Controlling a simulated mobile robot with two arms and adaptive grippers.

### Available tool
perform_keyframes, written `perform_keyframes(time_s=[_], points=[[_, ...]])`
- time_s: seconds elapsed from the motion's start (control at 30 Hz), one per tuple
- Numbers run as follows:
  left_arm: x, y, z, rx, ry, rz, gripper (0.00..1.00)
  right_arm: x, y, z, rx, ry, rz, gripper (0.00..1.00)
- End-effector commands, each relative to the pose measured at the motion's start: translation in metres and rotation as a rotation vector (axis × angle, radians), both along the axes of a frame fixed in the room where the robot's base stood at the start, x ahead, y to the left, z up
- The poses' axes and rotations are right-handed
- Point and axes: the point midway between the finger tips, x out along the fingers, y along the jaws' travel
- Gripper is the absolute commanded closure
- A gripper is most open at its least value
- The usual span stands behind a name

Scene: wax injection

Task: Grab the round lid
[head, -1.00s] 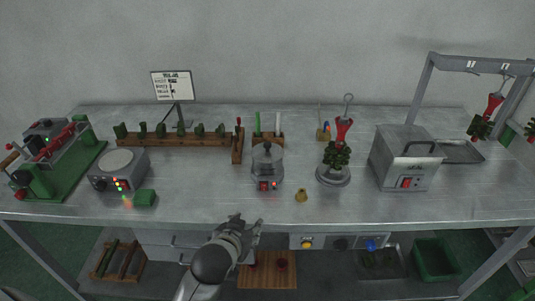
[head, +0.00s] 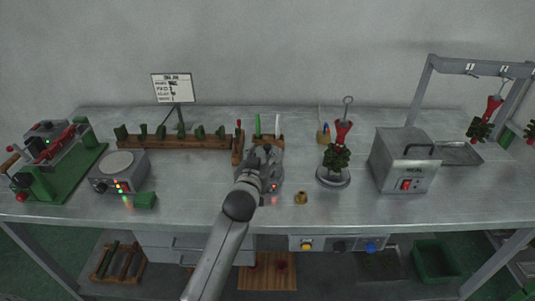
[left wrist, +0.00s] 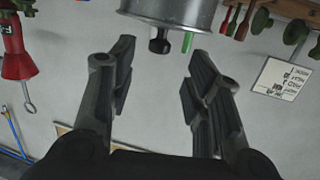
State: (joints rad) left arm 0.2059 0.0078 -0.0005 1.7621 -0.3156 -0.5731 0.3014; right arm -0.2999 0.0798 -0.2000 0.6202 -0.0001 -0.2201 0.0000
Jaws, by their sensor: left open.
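The round lid's dark knob (left wrist: 160,46) shows in the left wrist view, on the metal pot (left wrist: 175,12) at the top edge. That view is turned over, so the knob points down in it. In the head view the pot (head: 277,176) stands at the middle of the table, and my left arm hides most of it and the lid. My left gripper (head: 262,155) is over the pot. In the left wrist view its open fingers (left wrist: 160,62) are on either side of the knob, with nothing between them touching. My right gripper is not in view.
A small brass piece (head: 301,198) lies right of the pot. A stand with a green and red wax tree (head: 336,158) is further right, beside a grey metal box (head: 404,160). A wooden rack (head: 180,141) is behind left, and a round-topped heater (head: 118,172) at left.

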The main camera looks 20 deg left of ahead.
Motion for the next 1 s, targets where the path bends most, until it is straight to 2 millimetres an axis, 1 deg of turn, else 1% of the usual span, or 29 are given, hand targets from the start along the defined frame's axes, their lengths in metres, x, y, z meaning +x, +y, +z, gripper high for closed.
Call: perform_keyframes(time_s=[0.17, 0.4, 0.5, 0.63, 0.87, 1.0], points=[[0.011, 0.001, 0.000, 0.000, -0.001, 0.000, 0.55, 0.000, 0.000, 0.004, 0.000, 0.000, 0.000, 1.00], [0.038, 0.005, -0.005, 0.001, 0.000, 0.001, 0.55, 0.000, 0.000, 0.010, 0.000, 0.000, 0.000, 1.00], [0.046, 0.006, -0.007, 0.000, 0.001, 0.000, 0.55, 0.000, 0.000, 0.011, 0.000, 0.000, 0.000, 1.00], [0.051, 0.007, -0.009, 0.000, 0.001, 0.000, 0.55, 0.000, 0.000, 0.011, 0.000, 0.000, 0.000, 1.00], [0.051, 0.007, -0.009, 0.000, 0.000, 0.000, 0.55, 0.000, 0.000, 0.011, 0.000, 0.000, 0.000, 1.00], [0.051, 0.007, -0.009, 0.000, 0.001, 0.000, 0.71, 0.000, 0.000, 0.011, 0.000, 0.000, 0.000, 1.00]])
